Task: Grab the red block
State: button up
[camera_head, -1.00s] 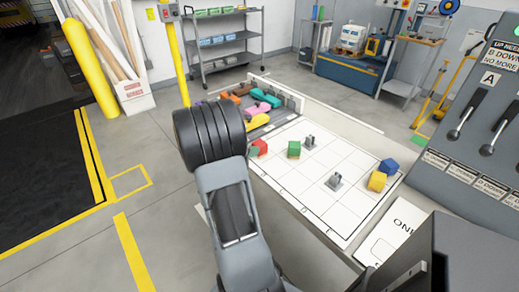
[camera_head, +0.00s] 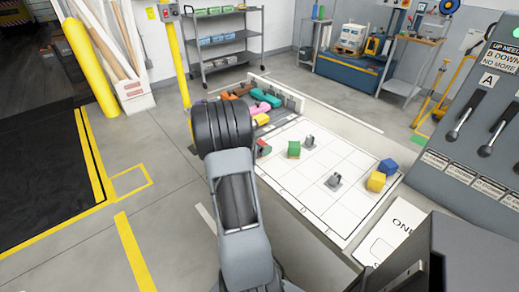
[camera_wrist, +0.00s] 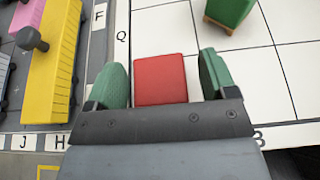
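The red block (camera_wrist: 161,80) lies between the two green fingers of my gripper (camera_wrist: 161,82) in the wrist view. A thin gap shows on each side, wider on the right, so the fingers are open around it. The block's near side is hidden behind the gripper body. In the head view, a small part of the red block (camera_head: 264,148) shows beside my arm at the left edge of the white gridded board (camera_head: 310,185). My fingers are mostly hidden there.
A green block (camera_head: 294,149) stands on the board near the red one. A yellow block (camera_head: 376,181) and a blue block (camera_head: 389,166) are at the right. Grey pegged pieces (camera_head: 334,181) stand on the board. A lever panel (camera_head: 470,130) stands right.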

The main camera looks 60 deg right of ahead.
jog(key=c, duration=0.9)
jog(key=shift+r, duration=0.1)
jog(key=shift+c, duration=0.2)
